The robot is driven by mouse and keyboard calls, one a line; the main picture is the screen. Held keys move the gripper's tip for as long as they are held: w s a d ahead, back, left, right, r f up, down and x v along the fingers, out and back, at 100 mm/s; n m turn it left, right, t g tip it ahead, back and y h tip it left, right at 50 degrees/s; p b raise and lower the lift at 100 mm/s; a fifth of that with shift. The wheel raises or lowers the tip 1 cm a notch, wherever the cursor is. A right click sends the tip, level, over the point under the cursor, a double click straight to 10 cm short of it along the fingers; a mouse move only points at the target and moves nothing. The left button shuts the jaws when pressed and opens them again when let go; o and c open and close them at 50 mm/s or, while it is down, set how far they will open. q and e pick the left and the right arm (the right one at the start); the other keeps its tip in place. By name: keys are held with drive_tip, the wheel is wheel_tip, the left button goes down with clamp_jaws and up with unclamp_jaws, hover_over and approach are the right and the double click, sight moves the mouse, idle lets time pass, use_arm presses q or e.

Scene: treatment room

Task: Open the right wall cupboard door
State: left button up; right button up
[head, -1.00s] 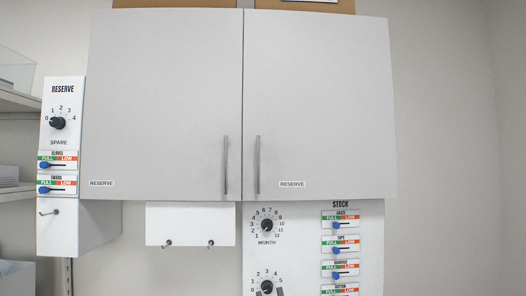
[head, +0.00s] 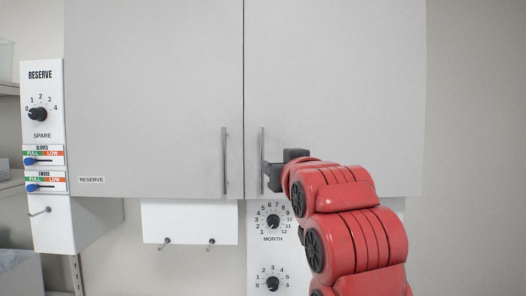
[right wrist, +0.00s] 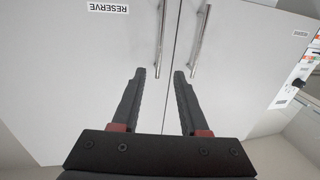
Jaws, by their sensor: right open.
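The right wall cupboard door (head: 340,80) is a plain light-grey panel, closed flush beside the left door (head: 150,90). Its slim vertical metal handle (head: 262,145) is near its lower left edge. My right gripper (head: 272,172) is at the handle's lower part, its arm hiding the door's lower right. In the right wrist view, which looks upside down, my right gripper (right wrist: 162,72) is open. The right door's handle (right wrist: 160,38) shows between the fingertips; I cannot tell whether they touch it. The left door's handle (right wrist: 200,42) lies just past the right-hand finger. My left gripper is not in view.
A RESERVE dial panel (head: 41,112) with sliders is at the left. A white hook board (head: 190,222) hangs below the left door. A dial panel (head: 270,255) is below the right door, partly behind my arm. Wall right of the cupboard is bare.

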sight(262, 157)
drive_tip(key=w+a+p, duration=0.1)
drive_tip(key=w+p, duration=0.1)
drive_tip(key=w, duration=0.3)
drive_tip(key=w+a+p, duration=0.1)
drive_tip(key=w+p, duration=0.2)
drive_tip(key=w, duration=0.2)
drive_tip(key=w+a+p, duration=0.1)
drive_tip(key=w+p, duration=0.2)
drive_tip(key=w, duration=0.2)
drive_tip(key=shift+r, duration=0.15)
drive_tip(key=shift+w+f, duration=0.2)
drive_tip(key=shift+w, duration=0.15)
clamp_jaws()
idle(0.4)
